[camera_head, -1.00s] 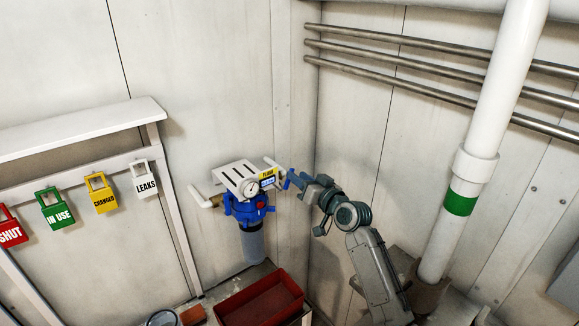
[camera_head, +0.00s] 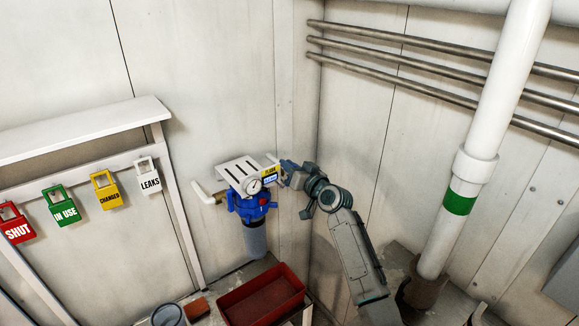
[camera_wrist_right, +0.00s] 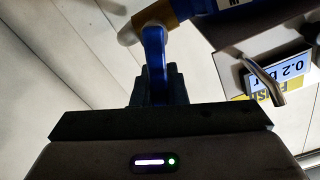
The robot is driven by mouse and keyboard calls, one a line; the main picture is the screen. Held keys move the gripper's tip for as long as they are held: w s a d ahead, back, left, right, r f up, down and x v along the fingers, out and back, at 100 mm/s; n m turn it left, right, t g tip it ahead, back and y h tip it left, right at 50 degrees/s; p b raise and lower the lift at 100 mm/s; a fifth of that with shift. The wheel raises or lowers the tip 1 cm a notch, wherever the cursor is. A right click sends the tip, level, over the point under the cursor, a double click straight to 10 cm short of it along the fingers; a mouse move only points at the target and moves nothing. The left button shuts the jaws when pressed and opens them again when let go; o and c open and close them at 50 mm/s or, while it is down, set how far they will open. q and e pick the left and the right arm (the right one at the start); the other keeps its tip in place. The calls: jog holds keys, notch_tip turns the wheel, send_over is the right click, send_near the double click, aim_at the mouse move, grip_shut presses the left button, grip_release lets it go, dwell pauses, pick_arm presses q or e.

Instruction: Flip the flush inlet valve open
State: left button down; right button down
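The blue valve lever (camera_wrist_right: 155,62) extends from a brass fitting (camera_wrist_right: 131,32) in the right wrist view, with its free end between my right gripper's fingers (camera_wrist_right: 158,88). The fingers sit close against both sides of the lever. In the head view, my right gripper (camera_head: 287,170) is at the right side of the blue filter unit (camera_head: 251,204) and hides most of the lever. A yellow FLUSH label (camera_head: 270,170) and a small display are on the unit beside it; the display (camera_wrist_right: 288,68) reads about 0.2 in the wrist view. My left gripper is out of view.
A red tray (camera_head: 262,300) stands below. Coloured tags, including a white LEAKS tag (camera_head: 149,180), hang at left. A white vertical pipe (camera_head: 488,110) stands right of my arm.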

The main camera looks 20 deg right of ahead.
jog(key=shift+d+f, duration=0.1)
jog(key=shift+w+d+f+m+b, duration=0.2)
jog(key=shift+d+f+m, duration=0.4)
jog(key=shift+m, duration=1.65)
jog(key=shift+w+d+f+m+b, duration=0.2)
jog(key=shift+f+m, duration=0.65)
jog(key=shift+m, duration=1.35)
jog(key=shift+w+d+f+m+b, duration=0.15)
jog(key=shift+d+f+m, duration=0.5)
jog(key=shift+m, duration=1.6)
jog(key=shift+a+f, duration=0.15)
jog(key=shift+a, duration=0.05)
jog(key=c, duration=1.4)
grip_release()
jog(key=shift+c, duration=0.2)
